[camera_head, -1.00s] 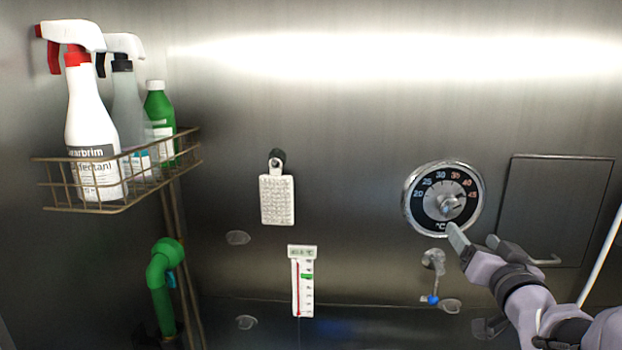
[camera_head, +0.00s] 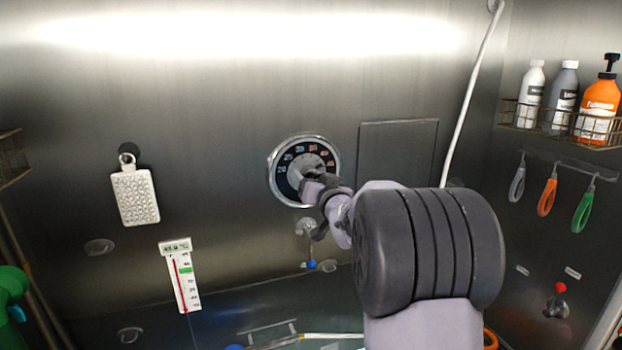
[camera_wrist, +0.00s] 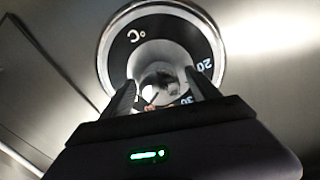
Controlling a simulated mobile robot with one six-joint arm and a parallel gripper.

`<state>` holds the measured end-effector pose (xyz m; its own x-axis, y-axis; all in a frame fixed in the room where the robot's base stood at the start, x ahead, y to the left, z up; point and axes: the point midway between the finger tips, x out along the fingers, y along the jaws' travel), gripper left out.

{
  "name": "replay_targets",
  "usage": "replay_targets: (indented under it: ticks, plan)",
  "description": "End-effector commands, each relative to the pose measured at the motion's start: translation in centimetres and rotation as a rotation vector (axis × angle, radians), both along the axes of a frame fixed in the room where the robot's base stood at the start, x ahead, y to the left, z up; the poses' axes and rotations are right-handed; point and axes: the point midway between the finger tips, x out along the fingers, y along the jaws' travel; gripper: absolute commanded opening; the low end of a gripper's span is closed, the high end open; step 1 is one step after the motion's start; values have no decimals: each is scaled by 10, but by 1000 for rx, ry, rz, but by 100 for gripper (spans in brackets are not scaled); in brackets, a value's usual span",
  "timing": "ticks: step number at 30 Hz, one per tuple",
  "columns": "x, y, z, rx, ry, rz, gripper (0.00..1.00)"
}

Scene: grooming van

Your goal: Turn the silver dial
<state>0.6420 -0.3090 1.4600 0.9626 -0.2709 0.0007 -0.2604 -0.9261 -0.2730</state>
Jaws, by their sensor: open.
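The silver dial (camera_head: 287,176) is a round gauge-like control with a chrome rim, a black numbered ring and a silver centre, set on the steel wall. In the wrist view the dial (camera_wrist: 203,40) fills the top middle, upside down, with its central knob (camera_wrist: 160,78) between my fingers. My gripper (camera_wrist: 158,88) is open, one finger on each side of the knob. I cannot tell whether the fingers touch it. In the head view my gripper (camera_head: 318,185) covers the lower right of the dial, and my arm reaches in from the lower right.
A thermometer card (camera_head: 180,275) and a white textured tag (camera_head: 134,196) hang left of the dial. A small tap (camera_head: 306,228) sits just below it. A flat panel (camera_head: 398,150) and a white hose (camera_head: 470,95) are to the right. A bottle rack (camera_head: 560,125) is far right.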

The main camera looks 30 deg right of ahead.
Motion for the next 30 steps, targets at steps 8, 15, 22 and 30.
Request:
replay_targets:
  ticks: [8, 15, 22, 30]
  plan:
    - [0, 0, 0, 0, 0, 0, 31]
    - [0, 0, 0, -4, 1, 0, 8]
    - [-1, 0, -3, -67, 17, -1, 8]
    - [-1, 0, -5, -268, 68, -1, 8]
